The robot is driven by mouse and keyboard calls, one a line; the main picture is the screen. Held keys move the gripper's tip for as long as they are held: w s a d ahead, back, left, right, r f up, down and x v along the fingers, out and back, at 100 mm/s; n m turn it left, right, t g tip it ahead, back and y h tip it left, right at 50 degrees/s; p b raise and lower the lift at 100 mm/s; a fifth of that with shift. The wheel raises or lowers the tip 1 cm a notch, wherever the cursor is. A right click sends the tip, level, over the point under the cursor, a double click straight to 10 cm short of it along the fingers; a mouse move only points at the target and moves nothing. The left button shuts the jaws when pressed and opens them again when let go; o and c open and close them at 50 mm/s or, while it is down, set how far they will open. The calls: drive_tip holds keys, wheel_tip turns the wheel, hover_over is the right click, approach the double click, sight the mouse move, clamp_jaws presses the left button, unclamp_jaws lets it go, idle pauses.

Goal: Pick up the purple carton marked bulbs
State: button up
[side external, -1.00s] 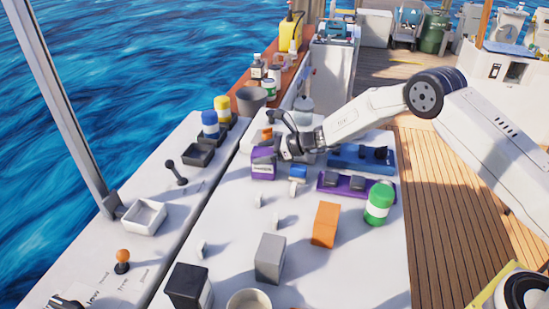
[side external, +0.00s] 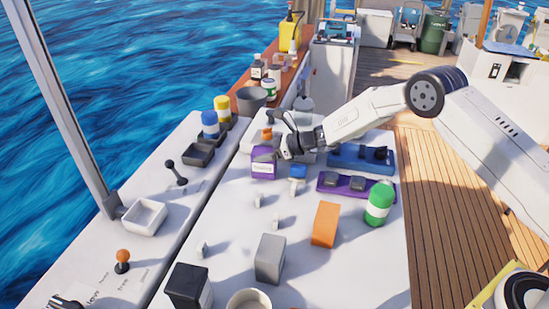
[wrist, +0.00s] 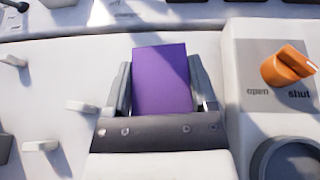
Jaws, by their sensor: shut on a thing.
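The purple carton (side external: 263,162) stands upright on the white worktop, with a pale label on the side facing the side camera. In the wrist view its plain purple face (wrist: 162,80) fills the space between my fingers. My gripper (side external: 284,146) reaches in from the right and is shut on the carton, one finger on each side. In the wrist view my gripper (wrist: 163,92) has both fingers against the carton's sides. I cannot tell whether the carton's base is clear of the worktop.
An orange knob (wrist: 288,66) marked open and shut is right of the carton in the wrist view. Small pale pegs (wrist: 81,106) stand to its left. A blue block (side external: 299,171), purple tray (side external: 329,190), orange box (side external: 326,224) and grey box (side external: 270,258) are nearby.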

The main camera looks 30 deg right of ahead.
drive_tip(key=shift+r, duration=0.6)
wheel_tip(320, 180, up, 2)
drive_tip(key=s+d+r, duration=0.2)
drive_tip(key=s+r, duration=0.7)
drive_tip(key=s, duration=0.4)
drive_tip(key=shift+s+d+r, duration=0.15)
drive_tip(key=shift+s+r, duration=0.15)
drive_tip(key=shift+s, duration=0.1)
